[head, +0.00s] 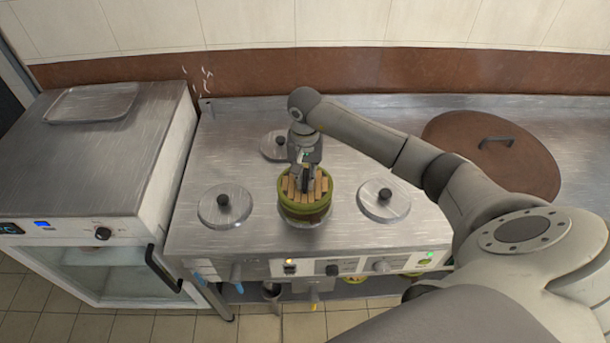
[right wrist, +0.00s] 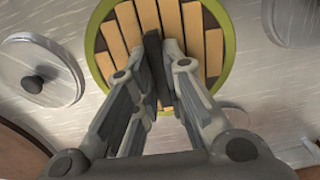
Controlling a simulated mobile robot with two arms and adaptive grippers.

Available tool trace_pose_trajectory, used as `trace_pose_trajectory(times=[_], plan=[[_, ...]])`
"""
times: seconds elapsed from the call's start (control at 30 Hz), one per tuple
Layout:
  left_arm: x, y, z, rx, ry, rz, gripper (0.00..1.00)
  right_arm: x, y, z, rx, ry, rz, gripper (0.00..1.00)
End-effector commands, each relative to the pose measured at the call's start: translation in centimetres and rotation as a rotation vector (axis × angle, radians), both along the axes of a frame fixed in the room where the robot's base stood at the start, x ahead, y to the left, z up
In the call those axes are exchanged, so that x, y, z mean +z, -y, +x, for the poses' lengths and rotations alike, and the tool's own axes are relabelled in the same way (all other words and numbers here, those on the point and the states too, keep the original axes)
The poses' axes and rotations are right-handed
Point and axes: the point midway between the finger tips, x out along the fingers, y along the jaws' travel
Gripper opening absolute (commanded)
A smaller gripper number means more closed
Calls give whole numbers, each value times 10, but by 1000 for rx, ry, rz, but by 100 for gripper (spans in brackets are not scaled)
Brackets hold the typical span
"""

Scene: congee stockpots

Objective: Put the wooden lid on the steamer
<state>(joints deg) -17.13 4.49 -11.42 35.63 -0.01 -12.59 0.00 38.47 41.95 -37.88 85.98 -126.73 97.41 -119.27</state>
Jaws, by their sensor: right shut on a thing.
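The wooden lid (head: 295,190) is a round of pale wooden slats with a dark handle bar across it. It also shows in the right wrist view (right wrist: 203,25). The steamer (head: 303,214) is round and green, at the front middle of the steel cooker. The lid lies at the top of the steamer, inside its green rim; whether it is fully seated I cannot tell. My right gripper (head: 307,180) points down over the lid, and its fingers (right wrist: 163,48) are shut on the dark handle. My left gripper is not in view.
Steel pot lids with black knobs stand left (head: 225,208), right (head: 384,203) and behind (head: 273,147) the steamer. A large brown lid (head: 490,165) lies at the right. A steel cabinet (head: 80,170) with a tray (head: 92,103) stands at the left.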

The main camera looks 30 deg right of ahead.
Motion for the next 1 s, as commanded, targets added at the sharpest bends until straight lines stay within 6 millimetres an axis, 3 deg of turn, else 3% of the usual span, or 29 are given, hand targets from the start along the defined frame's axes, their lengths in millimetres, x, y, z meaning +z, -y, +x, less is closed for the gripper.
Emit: trace_pose_trajectory(times=[1.0], plan=[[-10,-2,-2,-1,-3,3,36,-5,0,0,0,0,0,0]])
